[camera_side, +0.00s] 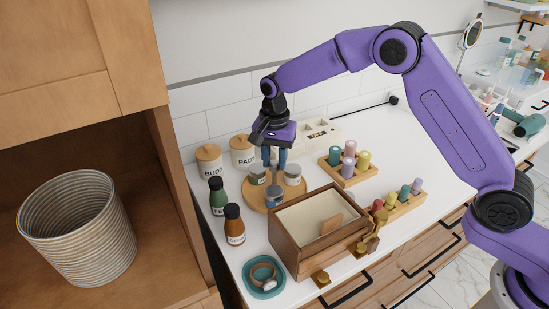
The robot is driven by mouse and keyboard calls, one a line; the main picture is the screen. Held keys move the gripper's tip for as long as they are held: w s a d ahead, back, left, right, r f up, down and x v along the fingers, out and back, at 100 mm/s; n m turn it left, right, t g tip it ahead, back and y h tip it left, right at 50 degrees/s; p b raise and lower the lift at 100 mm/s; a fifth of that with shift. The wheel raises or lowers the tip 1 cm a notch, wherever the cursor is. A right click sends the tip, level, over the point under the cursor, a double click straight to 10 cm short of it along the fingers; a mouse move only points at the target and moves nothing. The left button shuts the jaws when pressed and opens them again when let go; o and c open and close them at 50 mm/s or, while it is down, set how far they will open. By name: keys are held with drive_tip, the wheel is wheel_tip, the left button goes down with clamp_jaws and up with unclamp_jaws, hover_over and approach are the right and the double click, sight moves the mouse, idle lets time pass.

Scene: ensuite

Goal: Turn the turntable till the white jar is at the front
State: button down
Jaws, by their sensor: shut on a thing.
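The turntable (252,200) is a round wooden disc on the white counter, left of the open wooden box. Several small jars with grey lids stand on it. A pale jar, which looks like the white jar (292,180), stands at its right side. A blue jar (274,200) stands at its near edge, and another jar (257,178) stands at its left. My gripper (275,166) points down over the disc's middle, its blue fingers shut on a slim upright post (275,178) between the jars. The post's lower end is partly hidden by the blue jar.
Green (217,197) and amber (234,228) bottles stand close left of the turntable. Two lidded canisters (208,162) are behind them. The wooden box (290,252) is close on the right, with a teal dish (253,284) in front. Racks of coloured spools (349,170) stand farther right.

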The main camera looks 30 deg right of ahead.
drive_tip(key=shift+w+r+m, duration=0.1)
drive_tip(key=shift+m, duration=0.9)
drive_tip(key=c, duration=0.8)
unclamp_jaws()
wheel_tip(320, 180, up, 17)
drive_tip(key=shift+r, duration=0.2)
drive_tip(key=s+d+f+n, duration=0.1)
drive_tip(key=s+d+n, duration=0.2)
drive_tip(key=s+n, duration=1.1)
drive_tip(key=s+d+f+n, duration=0.2)
drive_tip(key=s+d+n, duration=0.1)
drive_tip(key=s, duration=0.5)
drive_tip(key=s+d+f+n, duration=0.2)
drive_tip(key=s+d+n, duration=0.1)
drive_tip(key=s+d, duration=0.3)
drive_tip(key=s+d+f+n, duration=0.3)
drive_tip(key=s+d, duration=0.1)
drive_tip(key=s, duration=0.7)
drive_tip(key=shift+s+d+f+n, duration=0.1)
drive_tip(key=shift+d+n, duration=0.2)
drive_tip(key=shift+d, duration=0.1)
